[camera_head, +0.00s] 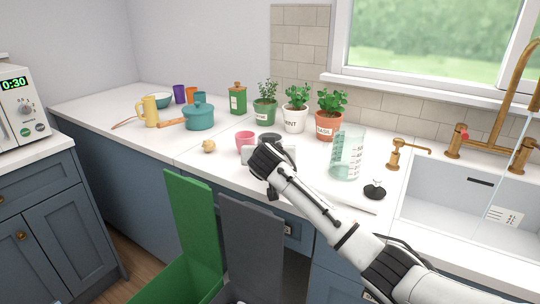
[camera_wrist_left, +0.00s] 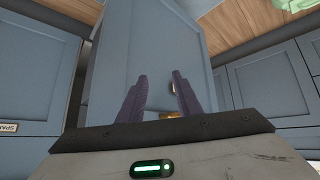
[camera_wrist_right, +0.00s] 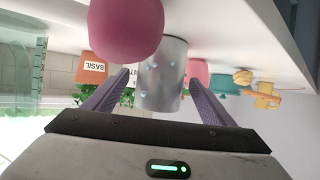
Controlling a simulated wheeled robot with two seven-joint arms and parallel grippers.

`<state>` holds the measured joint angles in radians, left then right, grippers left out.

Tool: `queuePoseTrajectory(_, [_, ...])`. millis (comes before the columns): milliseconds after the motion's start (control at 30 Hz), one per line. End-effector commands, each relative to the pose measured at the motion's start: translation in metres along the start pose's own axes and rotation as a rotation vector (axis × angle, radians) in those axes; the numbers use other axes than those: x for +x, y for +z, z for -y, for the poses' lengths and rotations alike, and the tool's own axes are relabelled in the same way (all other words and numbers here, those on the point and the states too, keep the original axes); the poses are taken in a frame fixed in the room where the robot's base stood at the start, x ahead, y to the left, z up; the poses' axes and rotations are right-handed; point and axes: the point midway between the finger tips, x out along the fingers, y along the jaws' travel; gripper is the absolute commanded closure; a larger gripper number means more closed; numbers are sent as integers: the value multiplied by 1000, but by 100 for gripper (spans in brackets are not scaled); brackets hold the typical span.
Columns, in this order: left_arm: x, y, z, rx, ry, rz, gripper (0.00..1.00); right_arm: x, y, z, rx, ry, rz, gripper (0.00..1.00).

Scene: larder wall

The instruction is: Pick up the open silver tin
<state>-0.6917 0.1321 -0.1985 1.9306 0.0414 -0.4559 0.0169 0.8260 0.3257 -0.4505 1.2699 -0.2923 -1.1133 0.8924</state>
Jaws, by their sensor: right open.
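The silver tin (camera_wrist_right: 160,82) shows in the right wrist view, which is turned upside down. It lies in line with the gap between the fingers of my right gripper (camera_wrist_right: 158,80). The fingers are apart, one on each side of it in the picture, and no grip on it shows. In the head view my right gripper (camera_head: 262,158) is over the counter, and the arm and hand cover much of that spot. My left gripper (camera_wrist_left: 160,82) is open and empty, facing a blue cabinet door; it is not in the head view.
A dark pink rounded object (camera_wrist_right: 125,25) is close to the right gripper, beside the tin. A pink cup (camera_head: 244,139) stands left of the hand. Potted herbs (camera_head: 294,118) stand behind, a clear measuring jug (camera_head: 346,155) to the right. Green bin lid (camera_head: 193,220) stands up in front.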

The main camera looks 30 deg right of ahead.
Motion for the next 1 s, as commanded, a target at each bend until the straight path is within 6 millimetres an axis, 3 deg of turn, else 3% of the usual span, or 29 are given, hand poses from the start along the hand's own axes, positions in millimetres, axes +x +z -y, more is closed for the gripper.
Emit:
queuePoseTrajectory(200, [3, -8, 1, 2, -1, -15, 69, 19, 0, 0, -1, 1, 0, 23])
queuePoseTrajectory(467, [2, -8, 1, 2, -1, -15, 69, 21, 0, 0, -1, 0, 0, 23])
queuePoseTrajectory(733, [1, -5, 1, 1, -1, -10, 69, 21, 1, 0, -1, 0, 0, 67])
queuePoseTrajectory(1000, [0, -4, 1, 1, -2, -7, 69, 20, -2, 0, 0, -1, -1, 71])
